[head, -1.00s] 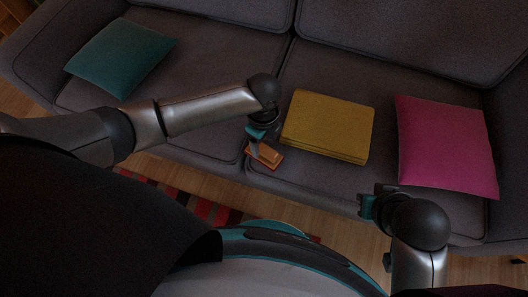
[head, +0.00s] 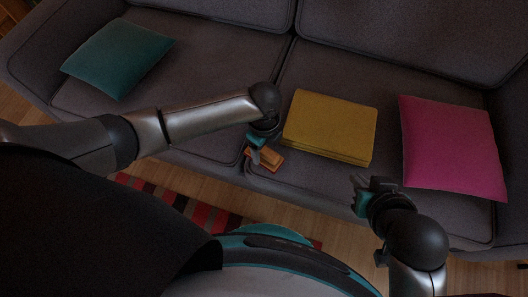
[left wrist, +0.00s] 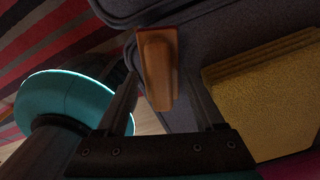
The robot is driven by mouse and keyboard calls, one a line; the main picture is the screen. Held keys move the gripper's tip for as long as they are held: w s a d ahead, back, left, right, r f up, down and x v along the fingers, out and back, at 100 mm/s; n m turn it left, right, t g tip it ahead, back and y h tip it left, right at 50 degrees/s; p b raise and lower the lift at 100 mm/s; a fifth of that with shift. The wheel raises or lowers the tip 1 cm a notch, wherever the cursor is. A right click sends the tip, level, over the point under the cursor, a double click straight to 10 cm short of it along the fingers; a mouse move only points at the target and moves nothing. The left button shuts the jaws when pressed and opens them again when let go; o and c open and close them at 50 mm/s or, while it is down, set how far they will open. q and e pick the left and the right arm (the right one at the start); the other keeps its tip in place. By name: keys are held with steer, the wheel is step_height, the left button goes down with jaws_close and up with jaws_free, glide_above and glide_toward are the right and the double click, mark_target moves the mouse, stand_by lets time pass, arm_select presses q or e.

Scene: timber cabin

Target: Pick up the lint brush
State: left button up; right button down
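The lint brush (head: 270,158), a small orange-brown wooden block shape, lies on the front edge of the grey sofa seat, left of the yellow folded blanket. In the left wrist view the brush (left wrist: 158,68) lies lengthwise ahead, between the lines of the two fingers. My left gripper (head: 256,155) is at the brush, partly covering it in the head view. Its fingers (left wrist: 162,82) are apart, one on each side of the brush, not visibly pressing on it. My right gripper (head: 358,190) is in front of the sofa, away from the brush; its finger gap is unclear.
The yellow folded blanket (head: 330,125) lies close right of the brush. A pink cushion (head: 452,148) is at the right and a teal cushion (head: 118,58) at the left of the sofa (head: 225,65). A striped rug (head: 190,207) lies on the wooden floor.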

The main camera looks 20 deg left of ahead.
mark_target(264, 149)
arm_select(q)
jaws_close()
stand_by(0.3)
steer(key=shift+r, duration=0.1)
arm_select(e)
steer(key=shift+s, duration=0.1)
